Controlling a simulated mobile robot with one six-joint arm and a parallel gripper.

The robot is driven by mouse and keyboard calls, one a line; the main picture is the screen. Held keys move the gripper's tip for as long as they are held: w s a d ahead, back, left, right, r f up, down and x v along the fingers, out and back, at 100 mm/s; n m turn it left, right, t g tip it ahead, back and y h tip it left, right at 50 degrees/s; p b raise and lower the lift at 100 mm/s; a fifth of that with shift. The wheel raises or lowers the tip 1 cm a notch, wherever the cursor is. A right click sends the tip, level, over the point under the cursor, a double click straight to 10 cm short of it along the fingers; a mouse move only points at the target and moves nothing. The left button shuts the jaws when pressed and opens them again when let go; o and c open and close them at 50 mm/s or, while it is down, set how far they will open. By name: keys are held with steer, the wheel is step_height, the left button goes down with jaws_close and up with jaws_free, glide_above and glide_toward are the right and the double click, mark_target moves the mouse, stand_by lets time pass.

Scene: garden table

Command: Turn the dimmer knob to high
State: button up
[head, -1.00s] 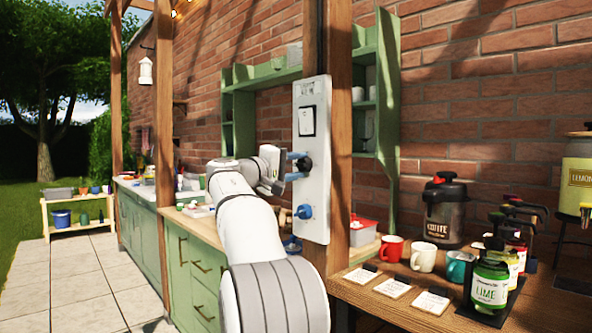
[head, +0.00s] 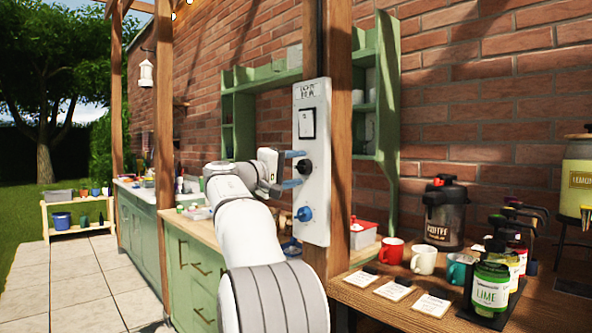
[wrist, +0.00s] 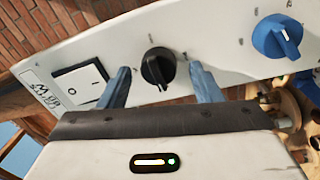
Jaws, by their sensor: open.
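A white control panel (head: 312,210) is fixed to a wooden post, with a black knob (head: 303,167) in its middle and a blue knob (head: 304,213) below. Labels are too small to read, so I cannot tell by marking which is the dimmer. My gripper (head: 293,169) is open at the black knob, one blue finger above it and one below. In the wrist view the black knob (wrist: 158,68) sits between the spread fingers, with a visible gap on each side. The blue knob (wrist: 277,36) is off to the right, clear of the fingers.
A rocker switch (head: 307,123) is on the panel above the black knob. To the right, a wooden table holds mugs (head: 424,258), cards, a coffee dispenser (head: 446,215) and syrup bottles (head: 490,284). Green cabinets (head: 195,270) stand to the left behind my arm.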

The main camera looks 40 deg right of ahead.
steer(key=a, duration=0.7)
steer(key=shift+s+a+f, duration=0.2)
steer(key=shift+s+f, duration=0.05)
steer(key=shift+s, duration=0.05)
steer(key=shift+p, duration=0.35)
steer(key=s+a+f+y+p, duration=0.5)
steer(key=s+a+y+p, duration=0.1)
steer(key=s+a+p, duration=0.2)
steer(key=s+a+f+n+y+p, duration=0.1)
steer(key=s+a+f+y+p, duration=0.5)
steer(key=s+a+p, duration=0.2)
steer(key=s+a+f+t+y+p, duration=0.1)
steer(key=s+a+f+y+p, duration=0.5)
steer(key=s+a, duration=0.5)
steer(key=shift+s+a+n+y+p, duration=0.2)
steer(key=shift+n+y+p, duration=0.2)
steer(key=shift+p, duration=0.7)
